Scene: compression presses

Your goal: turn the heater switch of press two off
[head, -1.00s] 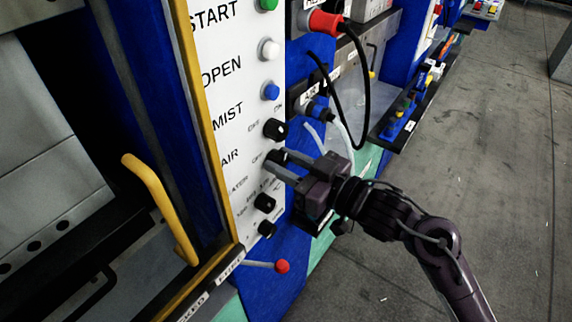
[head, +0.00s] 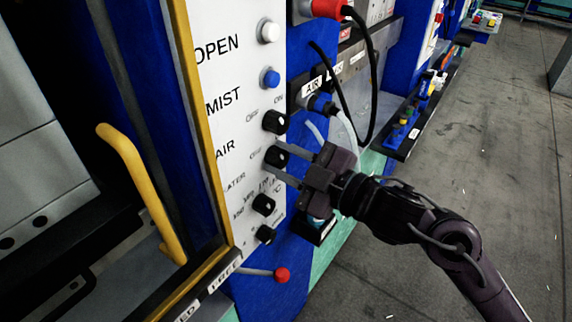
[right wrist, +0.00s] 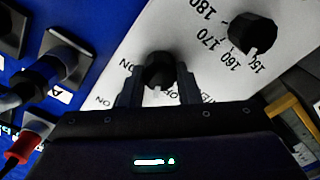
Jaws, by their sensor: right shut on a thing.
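The heater switch (head: 276,156) is a black rotary knob on the white press panel (head: 223,128), beside the partly hidden label ending in "ATER". My right gripper (head: 275,159) is shut on it, one finger above and one below in the head view. In the right wrist view the knob (right wrist: 158,68) sits between the two fingertips (right wrist: 159,88). Its white mark points down toward the gripper; "ON" is printed to its left and a partly hidden "OFF" near the right finger. The press number is not visible. My left gripper is not in view.
The air knob (head: 275,121) is just above, and the temperature knob (head: 263,204) just below. A red-tipped lever (head: 281,275) sticks out lower down. A yellow handle (head: 145,190) is at left. Black cable (head: 372,75) and hoses hang right of the panel.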

